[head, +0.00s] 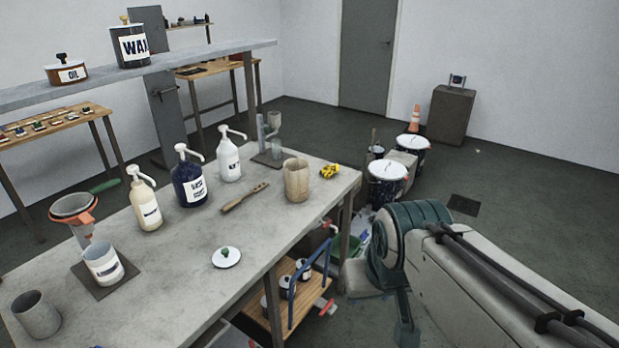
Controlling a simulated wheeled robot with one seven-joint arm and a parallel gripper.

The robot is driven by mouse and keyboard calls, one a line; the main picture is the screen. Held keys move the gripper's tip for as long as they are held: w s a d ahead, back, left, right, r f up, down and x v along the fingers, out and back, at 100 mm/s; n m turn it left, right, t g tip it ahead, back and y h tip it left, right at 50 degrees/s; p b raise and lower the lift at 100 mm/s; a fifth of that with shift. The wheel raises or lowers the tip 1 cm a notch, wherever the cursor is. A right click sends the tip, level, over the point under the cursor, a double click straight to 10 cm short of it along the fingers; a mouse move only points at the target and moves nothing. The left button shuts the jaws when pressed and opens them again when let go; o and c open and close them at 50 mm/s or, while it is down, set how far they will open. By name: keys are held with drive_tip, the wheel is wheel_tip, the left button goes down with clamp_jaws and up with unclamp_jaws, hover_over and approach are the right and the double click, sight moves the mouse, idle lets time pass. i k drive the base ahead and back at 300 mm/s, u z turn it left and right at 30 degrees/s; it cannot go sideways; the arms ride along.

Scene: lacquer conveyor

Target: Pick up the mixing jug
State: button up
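No vessel carries a readable "mixing jug" label. The likeliest match is a tan, open-topped jug (296,182) standing upright at the far right of the grey workbench (200,285). A grey open cup (36,316) stands at the near left corner. A white labelled pot (103,265) sits on a dark square pad under a funnel. My arm, grey with a teal joint, reaches in from the right, beside the bench and apart from the jug. My gripper's fingers cannot be made out.
Three pump bottles (188,180) stand along the bench's back. A wooden brush (245,197) and yellow object (330,171) flank the tan jug. A white lid (227,257) lies in front. A raised shelf (180,62) runs behind. Lidded buckets (388,185) stand right of the bench.

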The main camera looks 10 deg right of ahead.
sight(298, 178)
drive_tip(key=z, duration=0.45)
drive_tip(key=i, duration=1.65)
drive_tip(key=u, duration=0.05)
